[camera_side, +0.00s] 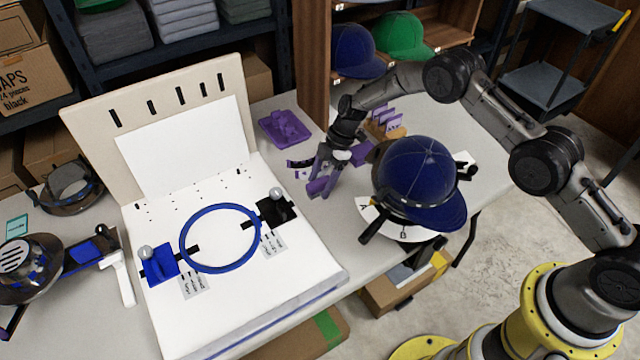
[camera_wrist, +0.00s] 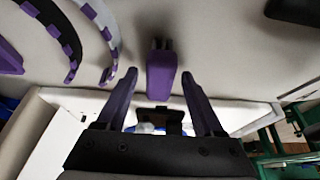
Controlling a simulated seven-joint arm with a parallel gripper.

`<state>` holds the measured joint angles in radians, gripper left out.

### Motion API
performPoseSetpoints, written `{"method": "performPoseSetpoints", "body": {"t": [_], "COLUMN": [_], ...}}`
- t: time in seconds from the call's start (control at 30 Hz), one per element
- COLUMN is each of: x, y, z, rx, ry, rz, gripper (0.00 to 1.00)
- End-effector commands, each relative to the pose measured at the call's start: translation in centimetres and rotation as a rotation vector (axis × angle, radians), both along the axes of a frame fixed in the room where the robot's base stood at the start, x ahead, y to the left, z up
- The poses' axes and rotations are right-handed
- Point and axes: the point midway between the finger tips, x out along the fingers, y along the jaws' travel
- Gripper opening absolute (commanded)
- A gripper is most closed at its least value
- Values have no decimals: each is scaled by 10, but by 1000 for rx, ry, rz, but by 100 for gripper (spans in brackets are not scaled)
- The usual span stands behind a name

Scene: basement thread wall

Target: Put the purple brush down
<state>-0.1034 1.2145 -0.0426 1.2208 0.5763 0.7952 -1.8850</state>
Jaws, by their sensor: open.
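The purple brush (camera_wrist: 161,75) shows in the wrist view as a purple block with a dark forked end, on or just above the grey table. It lies between and slightly beyond my open gripper's (camera_wrist: 160,80) two purple fingertips, with a visible gap on each side. In the side view, the brush (camera_side: 318,187) is a small purple block at the tips of my gripper (camera_side: 324,180), low over the table between the white board and the blue cap. Part of it is hidden by the fingers, and I cannot tell whether it touches the table.
The white board (camera_side: 300,275) with a blue hoop (camera_side: 187,253) is to the left. A blue cap (camera_side: 418,170) on a stand is close on the right. A purple tray (camera_side: 284,128) lies behind. Curved checkered strips (camera_wrist: 58,30) lie beside the gripper.

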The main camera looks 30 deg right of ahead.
Motion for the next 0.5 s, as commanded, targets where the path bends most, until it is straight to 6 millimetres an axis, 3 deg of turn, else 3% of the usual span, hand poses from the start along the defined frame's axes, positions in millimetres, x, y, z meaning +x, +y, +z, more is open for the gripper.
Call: {"method": "performPoseSetpoints", "body": {"t": [0.3, 0.5], "x": [1, 1], "y": [-26, -38], "z": [60, 89], "rx": [-1, 0], "ry": [-4, -3], "rz": [-2, -1], "gripper": [69, 69]}}
